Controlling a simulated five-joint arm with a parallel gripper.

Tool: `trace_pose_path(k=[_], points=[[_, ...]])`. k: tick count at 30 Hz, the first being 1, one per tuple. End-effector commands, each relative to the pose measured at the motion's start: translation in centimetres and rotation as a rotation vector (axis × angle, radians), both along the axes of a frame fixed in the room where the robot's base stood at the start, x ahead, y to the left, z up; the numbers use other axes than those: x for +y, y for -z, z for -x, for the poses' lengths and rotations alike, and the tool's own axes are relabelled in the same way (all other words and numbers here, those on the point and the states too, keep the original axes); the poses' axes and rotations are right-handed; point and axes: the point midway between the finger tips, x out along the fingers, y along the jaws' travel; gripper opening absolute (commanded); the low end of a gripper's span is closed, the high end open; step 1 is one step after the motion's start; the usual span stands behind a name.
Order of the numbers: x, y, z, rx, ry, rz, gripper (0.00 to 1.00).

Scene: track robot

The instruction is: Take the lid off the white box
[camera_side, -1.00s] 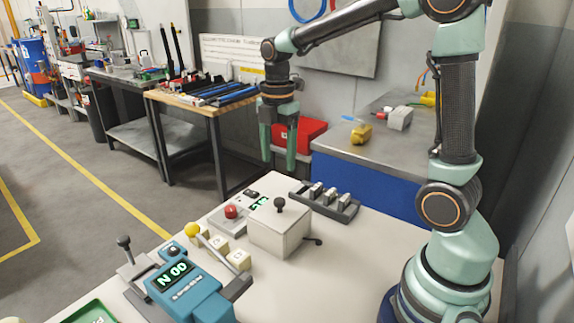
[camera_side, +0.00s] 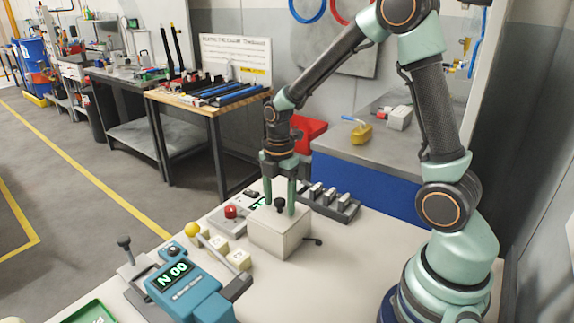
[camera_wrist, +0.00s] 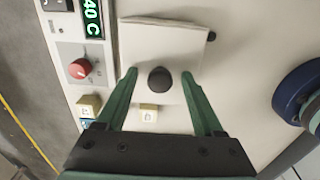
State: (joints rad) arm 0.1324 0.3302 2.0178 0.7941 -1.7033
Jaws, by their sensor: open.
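The white box (camera_side: 279,236) stands on the light table, its lid (camera_side: 296,214) on top with a dark round knob (camera_side: 280,203). My gripper (camera_side: 280,212) points down over the lid, with one finger on each side of the knob. In the wrist view the knob (camera_wrist: 160,80) lies between the two open green fingers of my gripper (camera_wrist: 160,74), apart from both. The fingertips are close to the lid; I cannot tell whether they touch it.
A panel with a red knob (camera_side: 231,211) and green display stands left of the box. Cream blocks (camera_side: 238,260) and a blue device (camera_side: 185,289) are at the front left. A dark rack (camera_side: 327,203) stands behind right.

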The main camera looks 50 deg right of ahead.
Motion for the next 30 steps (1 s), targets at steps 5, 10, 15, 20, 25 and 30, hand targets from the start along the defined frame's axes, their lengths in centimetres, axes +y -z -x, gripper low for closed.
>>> trace_pose_path(k=[5, 10, 15, 20, 25, 30], points=[[0.0, 0.4, 0.0, -0.001, 0.000, 0.000, 0.69], [0.0, 0.3, 0.0, -0.001, 0.000, 0.000, 0.42], [0.0, 0.3, 0.0, -0.001, 0.000, 0.000, 0.00], [0.0, 0.3, 0.0, -0.001, 0.000, 0.000, 0.00], [0.0, -0.1, -0.1, -0.002, 0.000, 0.000, 0.00], [0.0, -1.7, -0.1, -0.005, 0.000, 0.001, 0.00]])
